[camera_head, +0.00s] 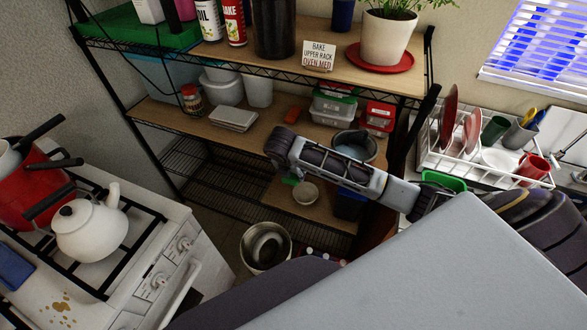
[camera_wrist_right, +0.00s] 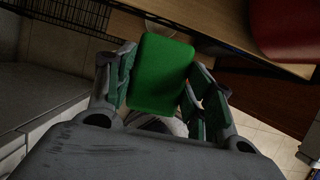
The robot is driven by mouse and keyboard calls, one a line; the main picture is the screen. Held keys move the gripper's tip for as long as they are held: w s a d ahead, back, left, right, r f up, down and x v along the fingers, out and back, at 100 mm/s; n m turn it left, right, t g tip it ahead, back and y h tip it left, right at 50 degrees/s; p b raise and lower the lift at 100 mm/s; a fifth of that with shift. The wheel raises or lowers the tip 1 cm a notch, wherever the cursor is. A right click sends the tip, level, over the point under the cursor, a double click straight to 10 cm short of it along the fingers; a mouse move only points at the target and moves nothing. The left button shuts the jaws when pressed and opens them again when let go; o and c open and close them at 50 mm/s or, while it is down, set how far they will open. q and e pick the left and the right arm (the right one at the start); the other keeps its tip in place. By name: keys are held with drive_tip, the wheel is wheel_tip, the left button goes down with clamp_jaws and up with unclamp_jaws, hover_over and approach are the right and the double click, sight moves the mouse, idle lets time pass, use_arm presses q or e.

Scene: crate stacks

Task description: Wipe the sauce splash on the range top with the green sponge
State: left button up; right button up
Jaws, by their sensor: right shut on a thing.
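The green sponge (camera_wrist_right: 160,75) is held between the fingers of my right gripper (camera_wrist_right: 160,88) in the right wrist view. The fingers press on its two sides, and its broad face shows. In the head view my right arm reaches in from the right in front of the shelves, but I cannot make out its gripper there. The sauce splash (camera_head: 61,306) is a group of brown-orange spots on the white range top (camera_head: 35,290) at the lower left, well apart from the arm. My left gripper is not in view.
A white kettle (camera_head: 90,228) and a red pot (camera_head: 30,190) stand on the range behind the splash. A blue item (camera_head: 14,266) lies at the left of the splash. A bin (camera_head: 265,247) stands on the floor beside the range. A dish rack (camera_head: 480,155) is at the right.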

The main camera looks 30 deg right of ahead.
drive_tip(key=shift+o, duration=1.4)
drive_tip(key=c, duration=0.3)
drive_tip(key=shift+c, duration=0.2)
